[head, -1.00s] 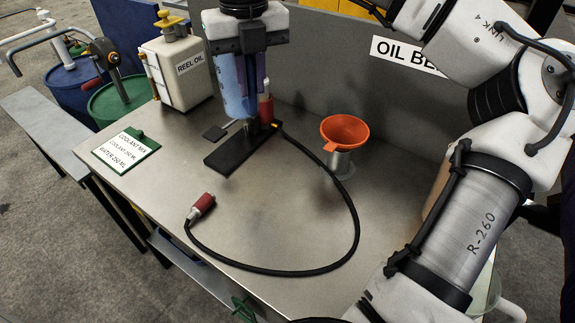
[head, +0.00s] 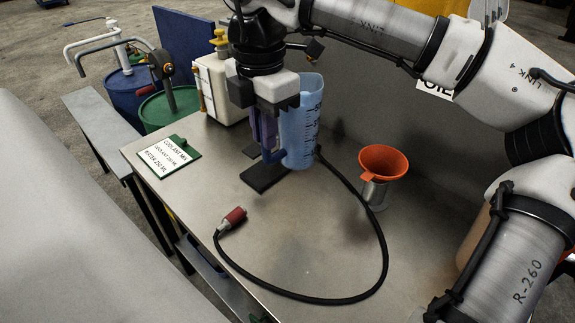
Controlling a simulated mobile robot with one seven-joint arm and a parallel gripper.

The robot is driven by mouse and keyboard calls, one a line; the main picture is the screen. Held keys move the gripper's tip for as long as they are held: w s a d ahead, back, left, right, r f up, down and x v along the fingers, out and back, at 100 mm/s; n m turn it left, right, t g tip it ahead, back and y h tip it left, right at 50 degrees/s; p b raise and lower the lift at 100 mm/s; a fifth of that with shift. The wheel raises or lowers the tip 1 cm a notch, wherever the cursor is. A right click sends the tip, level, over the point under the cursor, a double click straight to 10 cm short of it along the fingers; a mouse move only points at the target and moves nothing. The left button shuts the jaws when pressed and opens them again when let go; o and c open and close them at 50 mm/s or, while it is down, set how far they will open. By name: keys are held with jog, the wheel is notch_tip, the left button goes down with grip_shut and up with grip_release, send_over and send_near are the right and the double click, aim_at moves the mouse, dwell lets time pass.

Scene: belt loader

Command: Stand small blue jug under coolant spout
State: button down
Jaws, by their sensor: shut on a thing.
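The small blue jug (head: 302,120) is translucent with dark marks up its side and stands upright. My gripper (head: 265,140) is shut on its handle, on the jug's left side. The jug is over the back of the steel bench; whether its base touches anything is unclear. A white pipe spout (head: 88,42) rises from a blue drum (head: 118,90) at the far left. A pump with a crank (head: 163,70) stands on a green drum (head: 170,106) beside it. No label shows which spout is for coolant.
A narrow grey ledge (head: 100,125) lies left.

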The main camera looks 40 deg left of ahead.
notch_tip(320, 180, down, 17)
jog(key=p, duration=0.2)
jog(key=shift+f, duration=0.15)
jog(key=c, duration=1.4)
grip_release()
